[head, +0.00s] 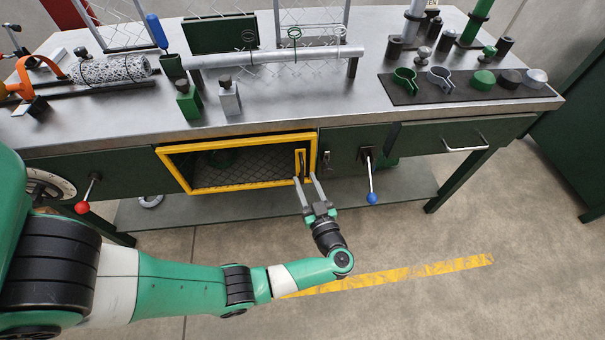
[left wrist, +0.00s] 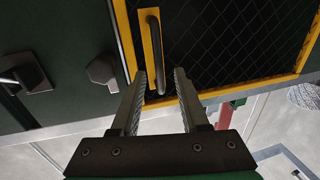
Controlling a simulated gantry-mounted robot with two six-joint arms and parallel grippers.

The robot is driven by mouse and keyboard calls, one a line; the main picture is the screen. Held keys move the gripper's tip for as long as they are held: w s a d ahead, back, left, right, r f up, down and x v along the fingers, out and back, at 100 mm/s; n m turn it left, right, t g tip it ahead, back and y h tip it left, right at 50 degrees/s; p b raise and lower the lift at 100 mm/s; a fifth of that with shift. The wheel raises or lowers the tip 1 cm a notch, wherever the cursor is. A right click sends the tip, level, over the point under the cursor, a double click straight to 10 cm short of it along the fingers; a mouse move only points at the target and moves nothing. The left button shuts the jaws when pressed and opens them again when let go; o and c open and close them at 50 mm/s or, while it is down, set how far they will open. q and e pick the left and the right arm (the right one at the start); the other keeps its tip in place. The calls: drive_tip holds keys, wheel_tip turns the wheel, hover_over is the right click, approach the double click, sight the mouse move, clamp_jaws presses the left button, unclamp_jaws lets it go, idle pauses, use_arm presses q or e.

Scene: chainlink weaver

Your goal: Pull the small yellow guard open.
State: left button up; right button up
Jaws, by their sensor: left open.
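The small yellow guard (head: 236,187) is a yellow frame with dark mesh in the front of the workbench. It looks closed. Its upright dark handle on a yellow plate (head: 301,163) is at the guard's right end. In the left wrist view the handle (left wrist: 155,50) stands upright, with the mesh (left wrist: 220,40) to its right. My left gripper (head: 307,190) is open at the handle's lower end. The handle's lower part lies between the two fingers (left wrist: 160,85); I cannot tell whether they touch it. My right gripper is not in view.
A blue-tipped lever (head: 371,183) is right of the guard and a red-tipped lever (head: 88,195) left of it. A drawer handle (head: 465,146) is further right. A lower shelf (head: 400,183) runs under the bench. The floor in front is clear.

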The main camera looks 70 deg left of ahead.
sight(303, 174)
use_arm(q)
drive_tip(key=shift+w+a+b, duration=0.15)
drive_tip(key=shift+a+b, duration=0.25)
drive_tip(key=shift+a, duration=1.55)
clamp_jaws()
